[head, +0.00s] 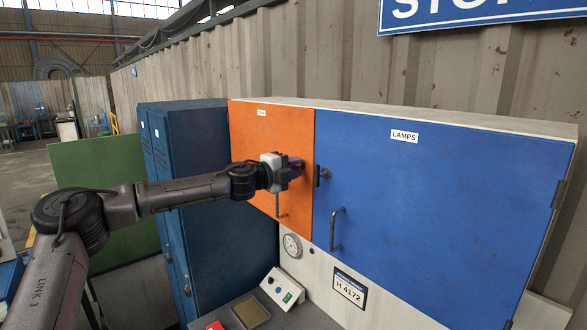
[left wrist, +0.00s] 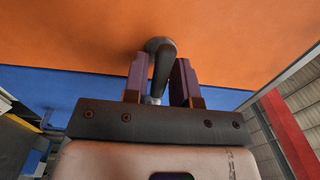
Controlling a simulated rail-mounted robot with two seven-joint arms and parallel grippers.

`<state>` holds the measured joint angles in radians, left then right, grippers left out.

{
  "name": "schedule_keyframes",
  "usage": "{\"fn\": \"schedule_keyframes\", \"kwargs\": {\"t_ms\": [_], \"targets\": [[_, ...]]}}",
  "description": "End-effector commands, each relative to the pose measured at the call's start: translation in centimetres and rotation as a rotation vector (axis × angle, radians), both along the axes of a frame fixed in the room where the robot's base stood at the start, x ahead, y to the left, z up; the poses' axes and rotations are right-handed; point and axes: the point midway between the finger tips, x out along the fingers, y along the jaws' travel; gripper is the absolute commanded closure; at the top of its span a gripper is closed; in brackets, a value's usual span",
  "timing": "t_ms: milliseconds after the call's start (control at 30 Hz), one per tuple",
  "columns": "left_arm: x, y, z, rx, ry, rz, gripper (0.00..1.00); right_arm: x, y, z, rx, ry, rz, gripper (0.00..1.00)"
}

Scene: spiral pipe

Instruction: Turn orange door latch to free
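The orange door (head: 270,140) is flat in the cabinet front, beside the blue LAMPS door. My left gripper (head: 294,168) is at the right side of the orange door and hides its latch in the head view. In the left wrist view the dark latch (left wrist: 162,65) has a round hub and a lever reaching down between the two fingers. My left gripper (left wrist: 160,82) straddles this lever, with narrow gaps beside it, and looks open. Whether a finger touches the lever is unclear. My right gripper is not in view.
The blue LAMPS door (head: 420,200) has a dark latch (head: 322,174) close to the right of my left gripper. A bar handle (head: 281,206) stands out from the orange door below it. A gauge (head: 292,245) and a button box (head: 283,289) sit lower down.

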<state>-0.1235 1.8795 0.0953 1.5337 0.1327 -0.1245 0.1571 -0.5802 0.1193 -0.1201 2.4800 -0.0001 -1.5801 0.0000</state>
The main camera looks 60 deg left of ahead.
Motion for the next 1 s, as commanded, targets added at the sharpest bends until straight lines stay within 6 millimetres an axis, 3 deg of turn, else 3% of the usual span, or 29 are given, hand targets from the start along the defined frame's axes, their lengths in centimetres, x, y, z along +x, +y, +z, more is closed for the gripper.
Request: {"fn": "schedule_keyframes", "kwargs": {"t_ms": [167, 567, 1000], "targets": [[0.0, 0.0, 0.0, -0.002, 0.000, 0.001, 0.60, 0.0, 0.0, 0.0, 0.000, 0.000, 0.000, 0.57], [-0.4, 0.0, 0.1, -0.003, -0.001, 0.001, 0.60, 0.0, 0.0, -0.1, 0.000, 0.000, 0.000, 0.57], [-3.7, -0.5, 0.0, -0.001, -0.004, -0.001, 0.60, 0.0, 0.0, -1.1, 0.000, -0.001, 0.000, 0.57]]}}
